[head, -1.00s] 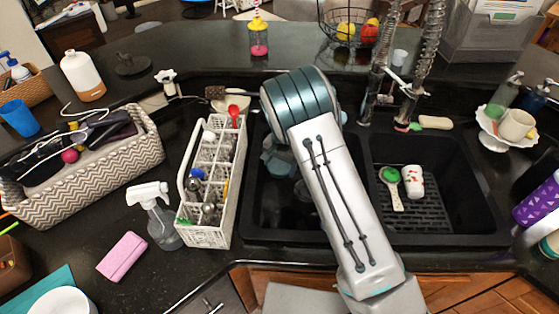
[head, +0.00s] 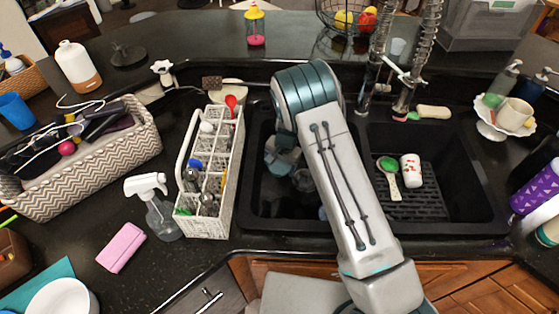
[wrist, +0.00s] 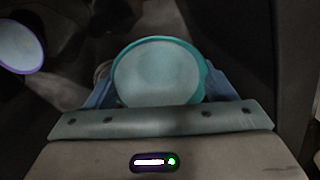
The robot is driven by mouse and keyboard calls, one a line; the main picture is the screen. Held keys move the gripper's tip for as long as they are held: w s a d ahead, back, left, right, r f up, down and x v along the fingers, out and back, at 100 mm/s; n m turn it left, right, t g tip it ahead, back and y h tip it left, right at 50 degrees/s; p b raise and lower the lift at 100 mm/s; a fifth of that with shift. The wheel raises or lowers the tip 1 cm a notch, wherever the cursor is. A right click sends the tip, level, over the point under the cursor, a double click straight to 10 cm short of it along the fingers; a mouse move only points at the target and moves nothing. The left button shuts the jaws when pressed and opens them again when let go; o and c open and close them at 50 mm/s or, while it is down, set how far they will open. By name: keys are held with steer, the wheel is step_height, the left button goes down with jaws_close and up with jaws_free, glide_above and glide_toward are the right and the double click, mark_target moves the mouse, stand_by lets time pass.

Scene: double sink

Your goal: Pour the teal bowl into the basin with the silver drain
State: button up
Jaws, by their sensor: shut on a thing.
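The teal bowl (wrist: 160,72) shows in the wrist view with a teal rim and a pale, smooth inside. Whether anything is in it I cannot tell. My gripper (wrist: 158,88) has a bluish finger on either side of the bowl and is shut on it. In the head view my arm reaches down into the left basin (head: 262,205) of the black double sink, and its forearm hides most of the gripper and bowl. The right basin (head: 470,200) has a black rack on its floor. I cannot make out a silver drain in either basin.
A green-topped brush (head: 388,175) and a white cup with red marks (head: 411,170) lie in the right basin. A white caddy (head: 208,225) stands left of the sink. The tap (head: 413,75) rises behind it.

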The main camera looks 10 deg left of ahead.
mark_target(288, 171)
steer(key=shift+d+f+y, duration=0.15)
steer(key=shift+f, duration=0.5)
steer(key=shift+d+f+y, duration=0.15)
steer(key=shift+f, duration=0.45)
steer(key=shift+s+d+r+y+b, duration=0.1)
steer(key=shift+d+r+y+b, duration=0.1)
steer(key=shift+d+y+b, duration=0.5)
steer(key=shift+a+b, duration=0.15)
steer(key=shift+b, duration=0.4)
steer(key=shift+r, duration=0.2)
steer(key=shift+s+d+f+y+b, duration=0.1)
steer(key=shift+d+y+b, duration=0.3)
steer(key=shift+b, duration=1.05)
steer(key=shift+d+t+b, duration=0.3)
steer(key=shift+b, duration=0.7)
steer(key=shift+s+d+r+y+b, duration=0.1)
steer(key=shift+d+r+y+b, duration=0.15)
steer(key=shift+y+b, duration=0.5)
steer(key=shift+s+d+r+b, duration=0.15)
steer(key=shift+r+b, duration=0.1)
steer(key=shift+b, duration=0.45)
steer(key=shift+d+f+b, duration=0.15)
steer(key=shift+d+b, duration=0.15)
steer(key=shift+b, duration=0.85)
